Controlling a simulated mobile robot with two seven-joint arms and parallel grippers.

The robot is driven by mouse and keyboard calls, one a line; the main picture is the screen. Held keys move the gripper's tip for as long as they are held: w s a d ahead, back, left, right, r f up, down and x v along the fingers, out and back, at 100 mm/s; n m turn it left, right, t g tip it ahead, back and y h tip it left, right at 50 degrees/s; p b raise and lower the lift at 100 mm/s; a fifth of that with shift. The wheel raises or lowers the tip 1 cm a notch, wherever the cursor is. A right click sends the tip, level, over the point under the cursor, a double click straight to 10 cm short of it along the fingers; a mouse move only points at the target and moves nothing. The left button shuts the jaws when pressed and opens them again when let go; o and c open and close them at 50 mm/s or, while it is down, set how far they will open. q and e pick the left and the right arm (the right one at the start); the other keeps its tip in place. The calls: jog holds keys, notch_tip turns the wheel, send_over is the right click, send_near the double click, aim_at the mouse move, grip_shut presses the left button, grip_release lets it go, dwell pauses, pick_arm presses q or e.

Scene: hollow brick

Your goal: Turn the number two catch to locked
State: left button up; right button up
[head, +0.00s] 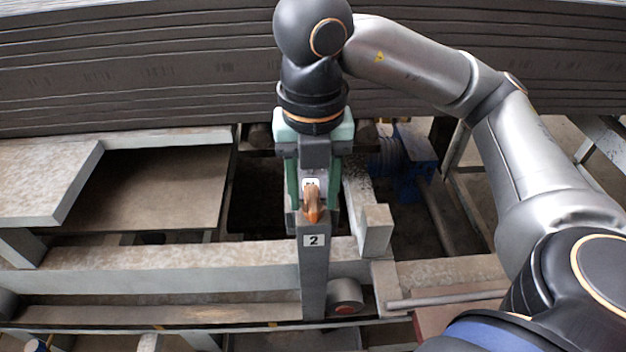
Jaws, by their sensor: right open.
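The number two catch has an orange-brown handle (313,205) at the top of a grey upright post (313,270) with a white "2" label (314,240). A small white plate (311,184) with dark marks shows just behind the handle; the marks are too small to read. My right gripper (313,208) is open, pointing down, with one finger on each side of the handle. Whether the fingers touch it I cannot tell. My left gripper is not in view.
A long stack of dark ridged boards (150,70) runs across the back. Pale beams (160,268) cross left of the post. A grey block (375,230) stands close on the right, with a blue motor (408,160) behind it. A metal rod (445,299) lies at lower right.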

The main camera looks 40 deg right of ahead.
aim_at(313, 198)
notch_tip(313, 198, up, 12)
jog(key=p, duration=0.2)
jog(key=shift+r+p, duration=0.25)
jog(key=shift+p, duration=0.1)
dwell(0.6)
